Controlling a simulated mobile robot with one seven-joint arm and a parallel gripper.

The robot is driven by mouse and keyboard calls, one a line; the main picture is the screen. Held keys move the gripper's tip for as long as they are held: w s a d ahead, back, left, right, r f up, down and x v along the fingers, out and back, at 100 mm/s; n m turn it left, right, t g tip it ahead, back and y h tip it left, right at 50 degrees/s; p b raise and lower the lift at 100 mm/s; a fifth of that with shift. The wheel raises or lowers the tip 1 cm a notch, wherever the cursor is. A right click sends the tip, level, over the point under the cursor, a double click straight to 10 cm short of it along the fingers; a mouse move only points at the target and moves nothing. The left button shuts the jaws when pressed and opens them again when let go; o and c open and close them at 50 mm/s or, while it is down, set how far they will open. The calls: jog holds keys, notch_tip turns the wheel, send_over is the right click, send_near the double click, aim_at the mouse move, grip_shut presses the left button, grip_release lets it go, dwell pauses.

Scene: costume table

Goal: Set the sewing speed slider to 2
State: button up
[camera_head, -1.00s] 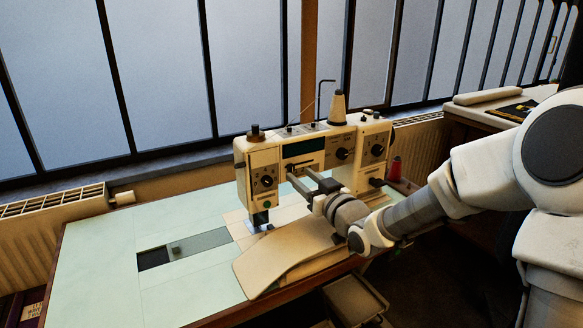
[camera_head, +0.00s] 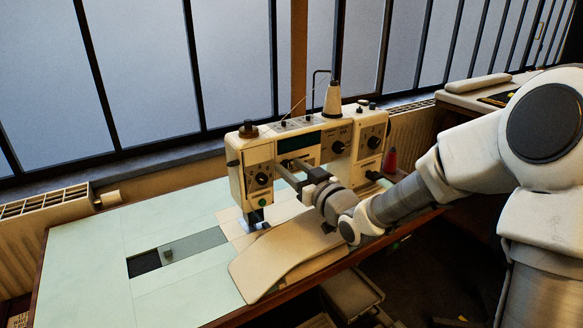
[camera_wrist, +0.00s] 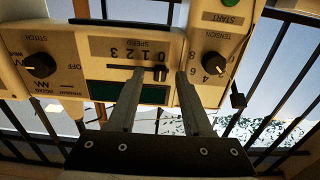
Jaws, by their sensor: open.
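The cream sewing machine (camera_head: 258,150) stands on the table, and its front panel shows upside down in the wrist view. There the SPEED scale (camera_wrist: 130,50) reads 0 to 3 from right to left. Its dark slot runs beside the numbers, with what looks like the small dark slider knob (camera_wrist: 161,72) near the 0 end. My gripper (camera_head: 288,164) is open in front of the panel. In the wrist view its two fingertips (camera_wrist: 158,76) lie on either side of the knob's end of the slot. I cannot tell whether either finger touches the knob.
The tension dial (camera_wrist: 214,63) is close to one finger, and the stitch dial (camera_wrist: 40,67) is on the other side. A dark display (camera_wrist: 115,92) lies beside the slot. A thread cone (camera_head: 332,97) stands on top of the machine.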

grip_shut()
dwell(1.3)
